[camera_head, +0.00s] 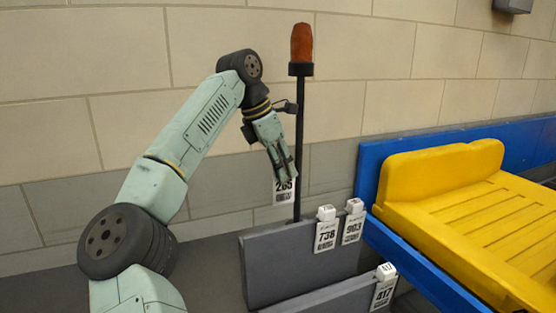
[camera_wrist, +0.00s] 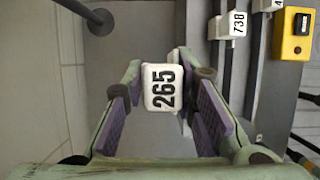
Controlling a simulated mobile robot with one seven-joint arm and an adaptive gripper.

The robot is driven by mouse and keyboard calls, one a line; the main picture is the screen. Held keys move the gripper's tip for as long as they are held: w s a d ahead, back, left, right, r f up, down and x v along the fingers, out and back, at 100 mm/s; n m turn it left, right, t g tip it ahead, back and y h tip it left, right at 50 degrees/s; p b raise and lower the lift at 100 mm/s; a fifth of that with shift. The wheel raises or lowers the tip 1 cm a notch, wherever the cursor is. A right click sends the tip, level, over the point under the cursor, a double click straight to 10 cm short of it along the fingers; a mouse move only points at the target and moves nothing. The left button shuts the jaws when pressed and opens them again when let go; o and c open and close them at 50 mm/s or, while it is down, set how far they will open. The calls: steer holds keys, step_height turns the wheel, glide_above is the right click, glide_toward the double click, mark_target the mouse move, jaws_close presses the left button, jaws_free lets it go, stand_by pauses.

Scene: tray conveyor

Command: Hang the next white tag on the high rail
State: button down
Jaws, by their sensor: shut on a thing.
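My gripper (camera_head: 288,178) is shut on a white tag numbered 265 (camera_head: 284,194), which hangs below the fingertips. In the wrist view the head of tag 265 (camera_wrist: 162,88) sits between the two fingers. The higher grey rail panel (camera_head: 285,270) stands below and to the right of the gripper. White tags 738 (camera_head: 326,236) and 903 (camera_head: 352,226) hang on its top edge towards the right; its left part is bare. Tag 817 (camera_head: 384,290) hangs on the lower rail (camera_head: 335,300) in front. Tag 265 appears apart from the rail.
A dark pole with an orange lamp (camera_head: 301,43) stands right beside my gripper, at the wall. A yellow tray (camera_head: 455,190) lies on the blue conveyor frame (camera_head: 372,170) at the right. A yellow box (camera_wrist: 295,35) shows at the wrist view's upper right.

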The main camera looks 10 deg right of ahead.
steer(key=shift+s+r, duration=0.25)
steer(key=shift+s, duration=0.1)
glide_above(300, 225)
steer(key=shift+a+f, duration=0.15)
steer(key=shift+f, duration=1.25)
steer(key=shift+f+b, duration=2.4)
steer(key=shift+f, duration=0.95)
steer(key=c, duration=1.2)
jaws_free()
